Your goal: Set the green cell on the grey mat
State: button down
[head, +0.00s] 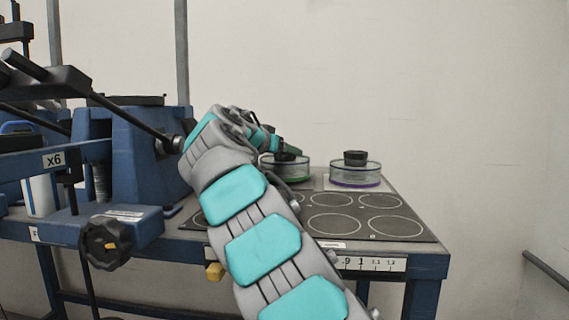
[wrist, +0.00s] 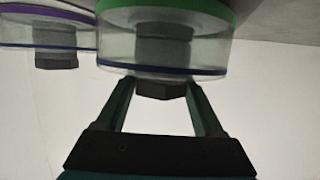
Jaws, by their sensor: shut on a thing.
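The green cell (head: 290,169) is a clear round dish with a green band at its base and a dark knob on top. It shows large and inverted in the wrist view (wrist: 205,52). My gripper (head: 284,154) is shut on the green cell by its knob; its fingers (wrist: 163,88) stand either side of the knob in the wrist view. The cell looks upright, at the back of the bench. A pale grey flat patch (head: 318,183) lies beside and under the cells, perhaps the grey mat. Whether the green cell touches the surface is unclear.
A purple-banded cell (head: 355,173) stands close to the right of the green cell. A dark board with several ringed circles (head: 381,213) covers the front of the bench. A blue lever machine (head: 140,155) stands at the left. My arm hides part of the bench.

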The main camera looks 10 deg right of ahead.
jog(key=shift+f, duration=0.3)
grip_release()
jog(key=shift+f, duration=0.1)
jog(key=shift+r, duration=0.2)
jog(key=v, duration=1.2)
